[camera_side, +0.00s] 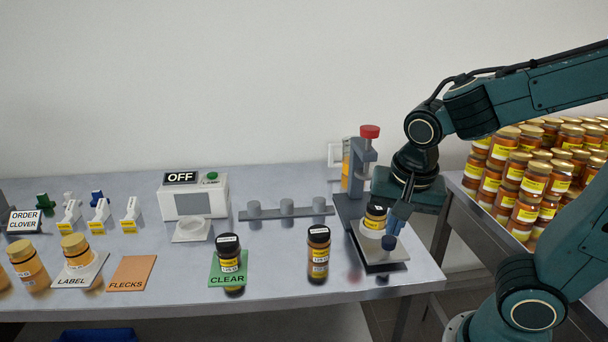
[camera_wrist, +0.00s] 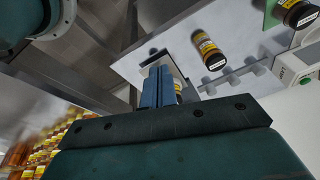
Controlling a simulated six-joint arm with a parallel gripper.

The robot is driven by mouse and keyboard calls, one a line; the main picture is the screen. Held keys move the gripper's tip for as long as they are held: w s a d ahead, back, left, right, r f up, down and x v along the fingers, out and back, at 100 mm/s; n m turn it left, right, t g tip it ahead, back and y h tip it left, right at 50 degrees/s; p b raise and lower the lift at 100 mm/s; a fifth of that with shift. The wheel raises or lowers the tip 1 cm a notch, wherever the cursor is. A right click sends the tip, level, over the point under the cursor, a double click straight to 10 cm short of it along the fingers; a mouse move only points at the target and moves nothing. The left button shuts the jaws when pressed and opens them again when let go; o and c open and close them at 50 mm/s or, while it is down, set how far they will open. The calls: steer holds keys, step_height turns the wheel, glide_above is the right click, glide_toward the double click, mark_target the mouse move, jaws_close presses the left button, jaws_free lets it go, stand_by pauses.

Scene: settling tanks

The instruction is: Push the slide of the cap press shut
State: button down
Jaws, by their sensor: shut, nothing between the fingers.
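The cap press (camera_side: 357,180) stands at the right end of the table, a grey column with a red knob on top. Its slide (camera_side: 372,251), a pale plate over a dark base, sits out in front of the column, towards the table's front edge. A honey jar (camera_side: 374,217) stands on the slide, and a dark blue knob (camera_side: 389,243) is at its front. My gripper (camera_side: 394,228) is shut and empty, pointing down beside the jar, with its tips at the knob; I cannot tell whether they touch. In the wrist view the shut fingers (camera_wrist: 158,84) partly hide the slide and jar.
A dark-capped jar (camera_side: 318,252) stands left of the slide, and another (camera_side: 229,262) stands on the green CLEAR mat (camera_side: 214,271). A grey rail with pegs (camera_side: 287,212) lies behind them. Many stacked jars (camera_side: 520,190) fill a second table at right.

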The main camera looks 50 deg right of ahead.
step_height(320, 180, down, 8)
steer(key=w+d+m+g+h, duration=0.1)
steer(key=m+h, duration=0.4)
steer(key=m, duration=1)
steer(key=shift+w+r+m+g, duration=0.15)
steer(key=shift+w+m+g, duration=0.15)
steer(key=shift+w+g, duration=0.65)
steer(key=shift+d, duration=0.15)
steer(key=x, duration=1)
steer(key=shift+w+d+r, duration=0.1)
steer(key=shift+w+d, duration=0.05)
steer(key=shift+d, duration=0.35)
steer(key=shift+w+d+r, duration=0.1)
steer(key=shift+w+d, duration=0.3)
steer(key=shift+d, duration=0.25)
steer(key=shift+w+d+r, duration=0.1)
steer(key=shift+w+d, duration=0.35)
steer(key=shift+d, duration=0.15)
